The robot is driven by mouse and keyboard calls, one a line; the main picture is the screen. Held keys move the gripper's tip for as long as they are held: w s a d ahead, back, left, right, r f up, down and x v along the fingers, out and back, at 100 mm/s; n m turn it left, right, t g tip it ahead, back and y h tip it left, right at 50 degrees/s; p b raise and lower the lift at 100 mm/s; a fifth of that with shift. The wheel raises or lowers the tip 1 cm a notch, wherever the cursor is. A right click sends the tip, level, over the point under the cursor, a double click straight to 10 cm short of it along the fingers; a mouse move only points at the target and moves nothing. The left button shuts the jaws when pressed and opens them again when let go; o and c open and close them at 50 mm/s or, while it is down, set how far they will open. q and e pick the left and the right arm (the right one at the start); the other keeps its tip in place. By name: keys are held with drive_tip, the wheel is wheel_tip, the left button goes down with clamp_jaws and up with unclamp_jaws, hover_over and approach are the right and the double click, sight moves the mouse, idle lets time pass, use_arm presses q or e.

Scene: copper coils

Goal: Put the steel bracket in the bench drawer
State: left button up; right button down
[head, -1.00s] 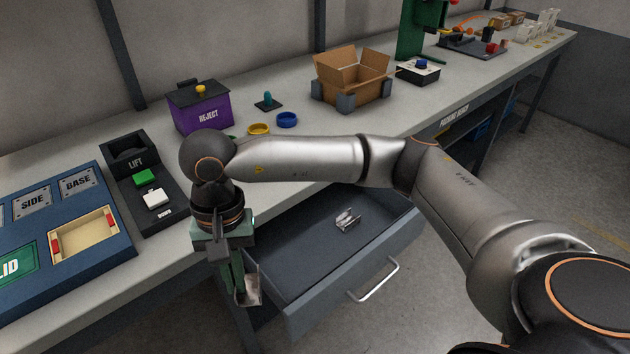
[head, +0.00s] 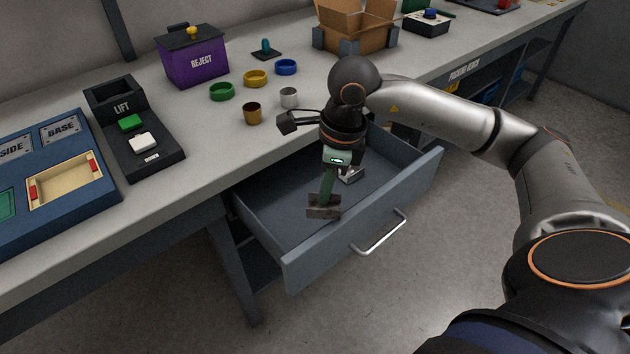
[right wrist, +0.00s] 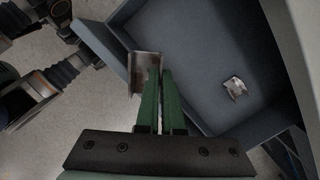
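My right gripper (head: 325,203) is shut on a bent metal plate, the steel bracket (head: 317,212), at its fingertips. In the right wrist view the bracket (right wrist: 145,75) shows brownish grey beside and between the green fingers (right wrist: 159,75). The bench drawer (head: 290,212) is pulled open, and the gripper hangs over it in the head view. In the right wrist view the bracket overlaps one drawer wall (right wrist: 112,35); its height above the drawer is hard to tell. A second bent silver piece (head: 350,176) lies on the drawer floor, also in the wrist view (right wrist: 236,88). My left gripper is not in view.
The drawer handle (head: 380,233) faces the open floor. On the bench (head: 215,135) behind are a copper cup (head: 252,114), a grey cup (head: 289,97), coloured rings, a purple reject box (head: 196,64) and a cardboard box (head: 357,28). A black lift unit (head: 146,146) stands left.

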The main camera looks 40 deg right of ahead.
drive_tip(key=w+d+f, duration=0.1)
drive_tip(key=w+f, duration=0.2)
drive_tip(key=w, duration=0.3)
drive_tip(key=b, duration=0.1)
hover_over(301, 202)
drive_tip(key=s, duration=0.1)
drive_tip(key=f, duration=0.4)
drive_tip(key=shift+s+f, duration=0.2)
drive_tip(key=shift+f, duration=0.15)
drive_tip(key=shift+w+d+f, duration=0.15)
drive_tip(key=shift+w+f, duration=0.35)
drive_tip(key=shift+f, duration=0.1)
drive_tip(key=shift+f+b, duration=0.4)
drive_tip(key=shift+f, duration=0.15)
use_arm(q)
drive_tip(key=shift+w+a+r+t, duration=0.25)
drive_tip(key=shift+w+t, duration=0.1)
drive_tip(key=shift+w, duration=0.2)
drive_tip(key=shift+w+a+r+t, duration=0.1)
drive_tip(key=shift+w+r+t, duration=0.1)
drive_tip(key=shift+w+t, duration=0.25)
use_arm(e)
drive_tip(key=shift+f, duration=0.95)
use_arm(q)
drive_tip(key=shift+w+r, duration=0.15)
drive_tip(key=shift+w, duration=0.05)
use_arm(e)
drive_tip(key=shift+f, duration=0.15)
